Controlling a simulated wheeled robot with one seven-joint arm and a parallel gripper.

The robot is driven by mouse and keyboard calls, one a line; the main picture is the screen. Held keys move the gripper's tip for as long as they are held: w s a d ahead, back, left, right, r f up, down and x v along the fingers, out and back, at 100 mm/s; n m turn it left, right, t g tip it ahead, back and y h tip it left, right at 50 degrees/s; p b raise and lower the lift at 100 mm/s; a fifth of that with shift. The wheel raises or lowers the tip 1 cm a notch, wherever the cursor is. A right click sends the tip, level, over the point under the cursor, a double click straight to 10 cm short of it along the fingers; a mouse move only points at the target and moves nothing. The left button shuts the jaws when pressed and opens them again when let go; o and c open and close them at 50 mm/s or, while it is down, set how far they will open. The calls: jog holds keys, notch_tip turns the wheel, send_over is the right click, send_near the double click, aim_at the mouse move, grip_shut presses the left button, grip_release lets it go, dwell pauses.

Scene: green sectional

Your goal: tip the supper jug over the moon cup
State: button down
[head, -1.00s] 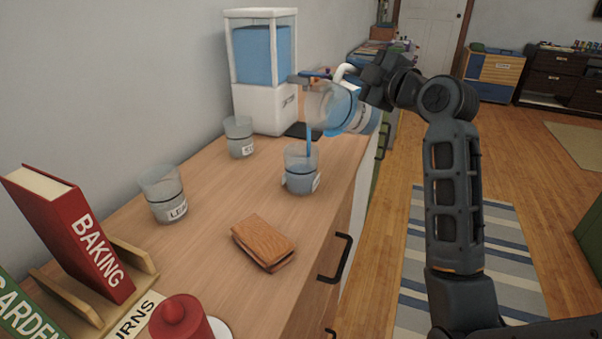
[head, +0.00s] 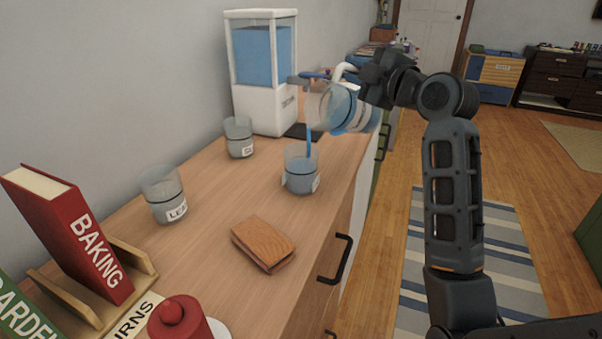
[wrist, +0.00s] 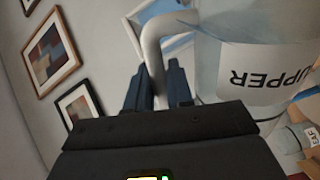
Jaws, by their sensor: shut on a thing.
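The supper jug (head: 345,108) is clear with a white handle and is tilted, mouth to the left. Blue liquid remains in it. A blue stream (head: 309,140) runs from its mouth into a clear cup (head: 301,170) on the counter below. That cup's label is too small to read, so I cannot tell whether it is the moon cup. My gripper (head: 356,75) is shut on the jug's handle. In the wrist view, my gripper's fingers (wrist: 158,88) are around the white handle (wrist: 152,50), and the jug's label (wrist: 272,78) reads "UPPER" upside down.
Two other labelled cups stand on the counter, one at the front left (head: 163,195) and one farther back (head: 239,138). A dispenser with blue contents (head: 262,108) stands behind. A brown wallet-like object (head: 263,243), a book rack (head: 85,300) and a red-topped item (head: 180,322) are nearer.

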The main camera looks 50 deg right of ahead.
jog(key=shift+a+r, duration=0.1)
jog(key=shift+r, duration=0.05)
jog(key=d+f+m, duration=0.2)
jog(key=m, duration=0.1)
jog(key=shift+s+d+f, duration=0.25)
jog(key=shift+s+f, duration=0.05)
jog(key=r+m+p, duration=0.1)
jog(key=d+m+p, duration=0.1)
jog(key=r+m+p, duration=0.1)
jog(key=shift+s+d+r+m+p, duration=0.25)
jog(key=shift+d+r+m+p, duration=0.1)
jog(key=shift+d+m+p, duration=0.05)
jog(key=shift+s+d+r+m+p, duration=0.15)
jog(key=shift+d+r+m+p, duration=0.2)
jog(key=shift+m+p, duration=0.45)
jog(key=shift+d+f+m, duration=0.2)
jog(key=shift+m, duration=0.1)
